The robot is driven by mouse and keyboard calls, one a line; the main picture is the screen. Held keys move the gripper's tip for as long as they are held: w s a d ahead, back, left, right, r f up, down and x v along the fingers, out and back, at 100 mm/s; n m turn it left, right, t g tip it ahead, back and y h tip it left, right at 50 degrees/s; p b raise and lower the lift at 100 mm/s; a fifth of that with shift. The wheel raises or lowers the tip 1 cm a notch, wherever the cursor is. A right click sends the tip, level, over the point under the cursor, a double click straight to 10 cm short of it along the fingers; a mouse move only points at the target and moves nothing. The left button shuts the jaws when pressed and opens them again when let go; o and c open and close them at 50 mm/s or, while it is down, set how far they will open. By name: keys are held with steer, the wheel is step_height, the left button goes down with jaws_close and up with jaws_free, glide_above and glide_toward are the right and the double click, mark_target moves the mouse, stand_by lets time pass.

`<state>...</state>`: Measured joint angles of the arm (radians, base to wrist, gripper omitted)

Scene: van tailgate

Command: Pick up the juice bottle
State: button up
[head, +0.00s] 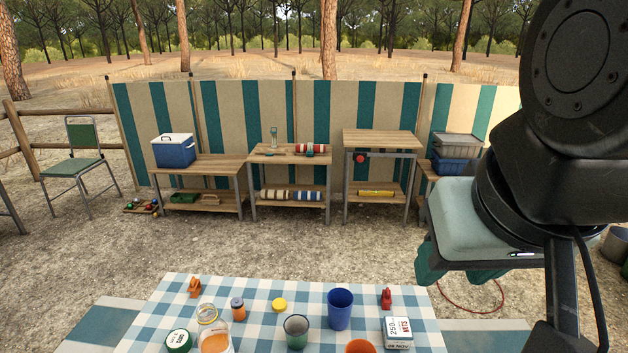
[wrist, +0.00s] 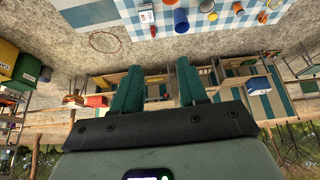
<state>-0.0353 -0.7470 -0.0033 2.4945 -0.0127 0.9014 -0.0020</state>
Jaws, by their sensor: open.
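A clear bottle with orange juice (head: 214,343) stands on the checked cloth at the near left of the table, cut by the bottom edge of the head view. Its upper part has a yellowish ring. I cannot make it out surely among the small items at the top of the wrist view. My gripper (head: 458,277) is at the right of the head view, above and beyond the table's right end, well apart from the bottle. In the wrist view its two green fingers (wrist: 160,92) are spread with nothing between them.
The checked tablecloth (head: 257,285) also bears a blue cup (head: 340,308), green cup (head: 296,331), orange cup (head: 359,346), nuts tin (head: 398,332), spice jar (head: 238,308), yellow lid (head: 279,305) and round green-white tin (head: 178,341). Wooden shelves (head: 290,158) stand beyond, across open ground.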

steer(key=shift+o, duration=0.3)
steer(key=o, duration=0.9)
